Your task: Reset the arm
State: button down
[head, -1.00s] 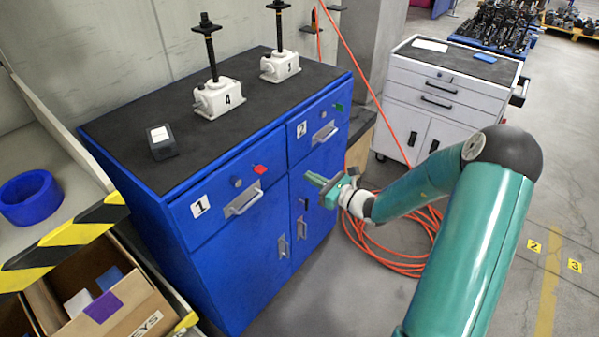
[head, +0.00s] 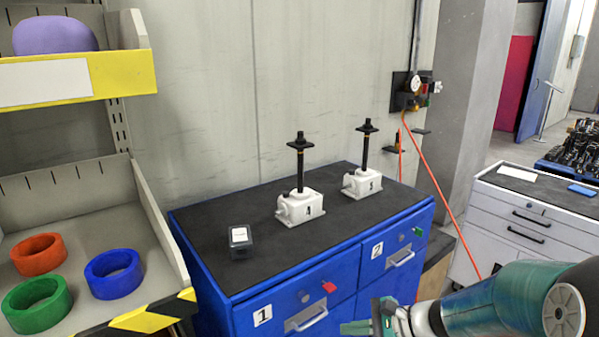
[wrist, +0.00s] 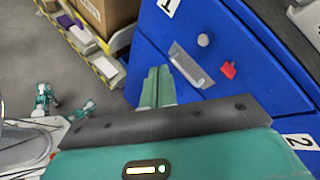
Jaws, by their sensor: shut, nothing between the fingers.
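My gripper (head: 372,322) is low in the head view, in front of the blue cabinet (head: 215,300). In the wrist view its two green fingers (wrist: 158,84) lie side by side, shut and empty. They appear in front of drawer 1's handle (wrist: 190,66); I cannot tell the gap between them. My teal arm reaches in from the lower right of the head view. Two white screw jacks stand upright on the cabinet's black top, jack 4 (head: 300,206) and a second jack (head: 362,182) farther right.
A shelf at left holds red (head: 38,255), green (head: 37,304) and blue (head: 113,273) rings. A white drawer cabinet (head: 510,225) stands at right. An orange hose (head: 437,185) hangs from the wall.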

jog(key=s+d+r+n+h, duration=0.2)
jog(key=s+r+n+h, duration=0.3)
jog(key=s, duration=0.4)
jog(key=s+d+r+n+t+h, duration=0.1)
jog(key=s+r+n+h, duration=0.5)
jog(key=s+r+n, duration=0.2)
jog(key=shift+s+d+r+n+h, duration=0.25)
jog(key=shift+s+d+n+h, duration=0.1)
jog(key=shift+s+n, duration=0.65)
jog(key=c, duration=2.1)
grip_release()
jog(key=shift+w, duration=0.1)
